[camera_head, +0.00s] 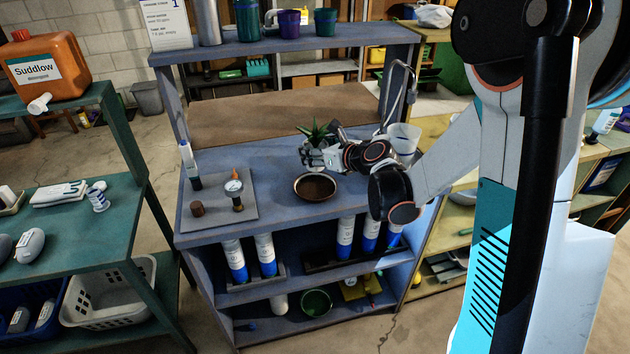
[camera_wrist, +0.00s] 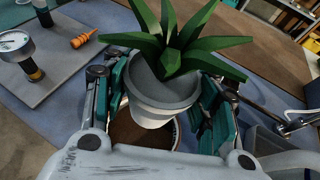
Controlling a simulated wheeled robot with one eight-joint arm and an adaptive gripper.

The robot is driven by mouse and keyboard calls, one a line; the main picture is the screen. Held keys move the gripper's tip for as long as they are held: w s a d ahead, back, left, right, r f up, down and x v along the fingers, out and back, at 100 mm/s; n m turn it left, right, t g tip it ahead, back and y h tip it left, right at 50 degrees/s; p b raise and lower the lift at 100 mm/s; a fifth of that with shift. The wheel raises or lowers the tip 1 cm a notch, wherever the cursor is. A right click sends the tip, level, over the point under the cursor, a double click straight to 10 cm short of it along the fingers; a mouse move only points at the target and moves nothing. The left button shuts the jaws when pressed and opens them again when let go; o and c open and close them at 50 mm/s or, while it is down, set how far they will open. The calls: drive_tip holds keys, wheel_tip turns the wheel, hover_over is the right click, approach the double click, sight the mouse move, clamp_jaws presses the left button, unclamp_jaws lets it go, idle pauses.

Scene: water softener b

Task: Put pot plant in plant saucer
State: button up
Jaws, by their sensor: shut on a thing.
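The pot plant (camera_wrist: 160,95) has spiky green leaves in a white pot and sits between my gripper's teal finger pads (camera_wrist: 163,105) in the wrist view. In the head view the plant (camera_head: 316,131) stands upright, with its pot partly hidden by my gripper (camera_head: 312,154). My gripper is shut on the pot. The plant saucer (camera_head: 315,187) is a round brown dish with a pale rim on the blue bench. The pot is above the saucer's far side in the head view. In the wrist view the saucer (camera_wrist: 142,137) shows below the pot, partly hidden.
A grey tray (camera_head: 218,208) with a gauge (camera_head: 234,187), a bottle (camera_head: 189,165) and a brown knob lies left of the saucer. A pale container (camera_head: 404,138) stands at the bench's right end. Cups and bottles line the upper shelf. The bench around the saucer is mostly clear.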

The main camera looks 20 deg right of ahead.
wheel_tip(320, 180, down, 8)
drive_tip(key=shift+f+b, duration=0.15)
drive_tip(key=shift+b, duration=1.1)
drive_tip(key=o, duration=1.2)
drive_tip(key=shift+f, duration=0.1)
drive_tip(key=shift+s+r, duration=0.15)
drive_tip(key=shift+r, duration=0.15)
drive_tip(key=p+v, duration=0.2)
drive_tip(key=v, duration=0.9)
drive_tip(key=shift+s+d+p, duration=0.2)
drive_tip(key=shift+p, duration=0.2)
